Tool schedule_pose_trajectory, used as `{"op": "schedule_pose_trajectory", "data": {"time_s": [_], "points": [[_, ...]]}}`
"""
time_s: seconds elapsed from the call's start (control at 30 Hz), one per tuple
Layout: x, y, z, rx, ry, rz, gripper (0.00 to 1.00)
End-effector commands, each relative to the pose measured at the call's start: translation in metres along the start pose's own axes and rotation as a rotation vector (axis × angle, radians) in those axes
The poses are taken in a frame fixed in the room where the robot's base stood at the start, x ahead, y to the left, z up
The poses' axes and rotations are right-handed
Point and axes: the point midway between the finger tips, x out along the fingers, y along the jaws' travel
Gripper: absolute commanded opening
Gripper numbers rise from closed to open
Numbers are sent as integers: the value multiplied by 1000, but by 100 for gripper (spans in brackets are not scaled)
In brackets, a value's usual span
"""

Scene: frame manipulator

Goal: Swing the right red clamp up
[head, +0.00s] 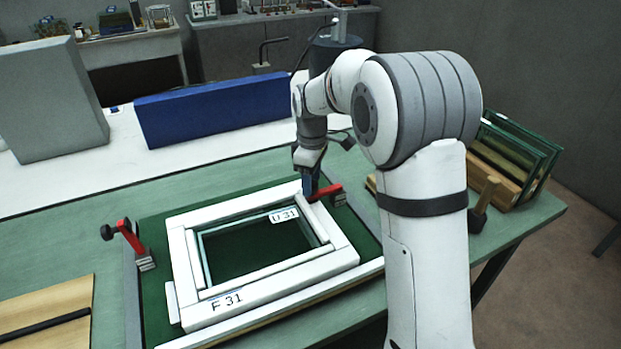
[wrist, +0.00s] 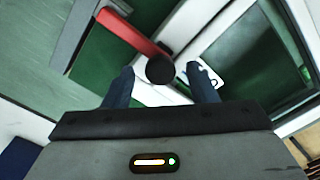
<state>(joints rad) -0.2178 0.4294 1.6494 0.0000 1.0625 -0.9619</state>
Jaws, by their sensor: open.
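The right red clamp (head: 328,191) lies low and near level at the far right corner of the white frame (head: 265,299). In the wrist view its red arm (wrist: 132,30) ends in a round black tip (wrist: 160,69) over the white frame (wrist: 185,50). My gripper (head: 309,190) is at that corner, pointing down. In the wrist view my gripper (wrist: 162,80) is open, its two dark fingers apart, with the black tip between and just beyond them. I cannot tell whether they touch it. The left red clamp (head: 130,236) stands raised, away from the frame.
The frame lies on a green board with a glass pane marked U 31 inside it. A blue box (head: 214,109) and grey box (head: 50,100) stand behind. A mallet (head: 483,203) and a rack of glass panes (head: 515,150) are at the right.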

Motion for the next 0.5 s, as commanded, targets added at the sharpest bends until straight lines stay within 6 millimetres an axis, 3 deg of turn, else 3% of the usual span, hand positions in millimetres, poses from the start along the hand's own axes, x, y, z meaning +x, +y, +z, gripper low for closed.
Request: {"op": "schedule_pose_trajectory", "data": {"time_s": [0.3,0.5], "points": [[4,0,0,0,0,0,52],[4,-1,0,-1,0,0,36]]}}
